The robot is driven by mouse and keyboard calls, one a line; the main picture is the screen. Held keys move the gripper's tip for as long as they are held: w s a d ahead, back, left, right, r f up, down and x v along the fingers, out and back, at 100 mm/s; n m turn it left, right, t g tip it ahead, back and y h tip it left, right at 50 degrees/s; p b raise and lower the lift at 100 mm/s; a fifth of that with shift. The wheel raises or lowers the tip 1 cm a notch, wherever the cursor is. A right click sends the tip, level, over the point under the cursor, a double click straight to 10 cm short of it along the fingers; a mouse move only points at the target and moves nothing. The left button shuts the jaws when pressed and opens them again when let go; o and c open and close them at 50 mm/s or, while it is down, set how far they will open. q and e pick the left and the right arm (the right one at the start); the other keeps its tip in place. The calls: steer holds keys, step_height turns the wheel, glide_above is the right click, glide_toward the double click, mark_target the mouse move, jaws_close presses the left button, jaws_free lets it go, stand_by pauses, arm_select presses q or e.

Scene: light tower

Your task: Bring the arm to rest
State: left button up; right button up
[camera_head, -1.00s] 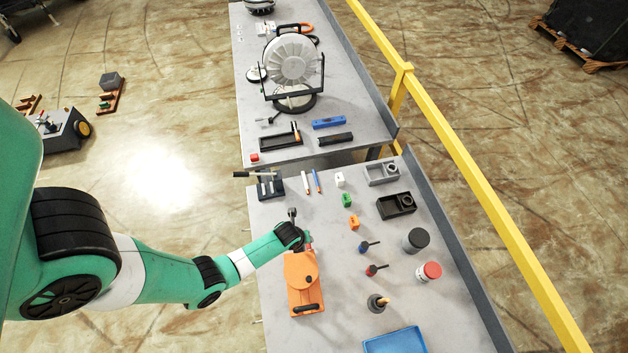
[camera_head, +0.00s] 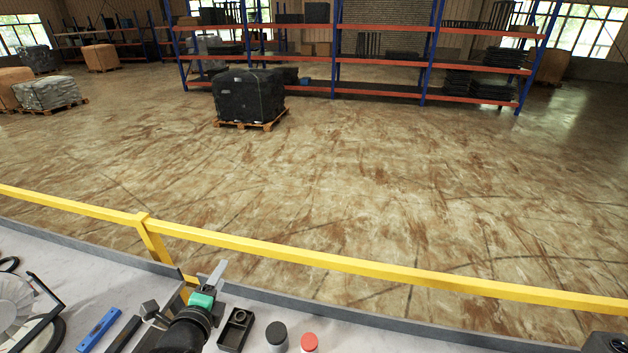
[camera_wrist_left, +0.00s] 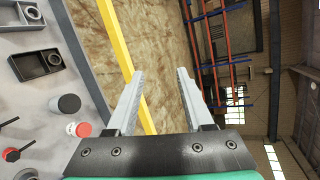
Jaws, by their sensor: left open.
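My left gripper (camera_head: 212,277) is raised over the far edge of the workbench in the head view, its fingers pointing away from me. In the left wrist view the two grey fingers of the left gripper (camera_wrist_left: 160,75) stand apart with nothing between them. Beyond them are the yellow rail, the floor and the shelving, tilted in the picture. I cannot make out my right gripper.
A yellow rail (camera_head: 330,261) runs behind the bench's raised edge (camera_head: 400,328). On the bench are a black tray (camera_head: 236,330), a dark round jar (camera_head: 276,335), a red-topped jar (camera_head: 309,342) and a blue bar (camera_head: 99,330). Open floor lies beyond.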

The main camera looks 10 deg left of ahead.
arm_select(q)
steer(key=s+d+r+n+t+h, duration=0.1)
steer(key=d+r+n+t, duration=0.15)
steer(key=r, duration=0.75)
steer(key=s+d+r+n+t, duration=0.1)
steer(key=s+d+r+t, duration=0.15)
steer(key=r, duration=0.75)
steer(key=s+d+r+n+t+h, duration=0.1)
steer(key=d+r+n+t, duration=0.15)
steer(key=r, duration=0.75)
steer(key=s+r+n+t+h, duration=0.2)
steer(key=s+r+n+t, duration=0.4)
steer(key=s+r+n, duration=0.6)
step_height(320, 180, up, 3)
steer(key=s+d, duration=0.1)
steer(key=s, duration=0.1)
steer(key=shift+s+r+n, duration=0.2)
steer(key=shift+s+n, duration=0.1)
steer(key=shift+n, duration=0.1)
